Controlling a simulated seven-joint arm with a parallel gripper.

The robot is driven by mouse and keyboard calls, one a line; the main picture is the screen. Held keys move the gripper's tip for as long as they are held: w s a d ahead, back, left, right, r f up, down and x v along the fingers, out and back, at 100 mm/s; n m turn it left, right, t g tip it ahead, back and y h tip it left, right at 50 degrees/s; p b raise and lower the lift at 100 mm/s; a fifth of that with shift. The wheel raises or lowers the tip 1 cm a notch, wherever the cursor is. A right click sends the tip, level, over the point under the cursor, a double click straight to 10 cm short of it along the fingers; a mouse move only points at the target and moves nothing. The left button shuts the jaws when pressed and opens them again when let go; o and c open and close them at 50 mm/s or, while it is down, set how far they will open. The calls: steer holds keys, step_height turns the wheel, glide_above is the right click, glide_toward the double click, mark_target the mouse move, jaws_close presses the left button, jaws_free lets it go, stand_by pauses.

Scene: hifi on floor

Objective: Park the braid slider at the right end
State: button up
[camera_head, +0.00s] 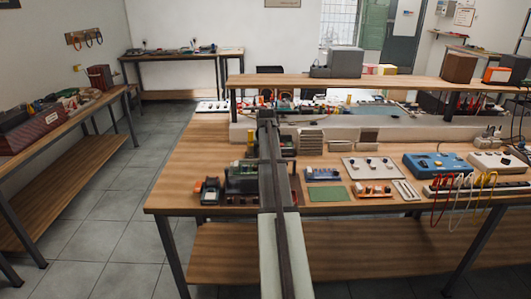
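I cannot pick out a braid slider for certain in the head view. Several small devices with knobs or sliding parts lie on the workbench (180,185). Among them are a white panel with dark knobs (368,166) and an orange-based board with white knobs (374,190). A long pale and dark form, which seems to be my arm, runs from the bottom middle up over the bench. Its dark far end, perhaps my gripper (267,116), is too small to show fingers or anything held. The form hides part of the bench behind it.
A green mat (327,194) lies near the front edge. A raised shelf (290,82) spans the back. The bench's left front corner is clear. A side bench (60,130) stands at left.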

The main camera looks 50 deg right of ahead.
jaws_close()
stand_by(0.7)
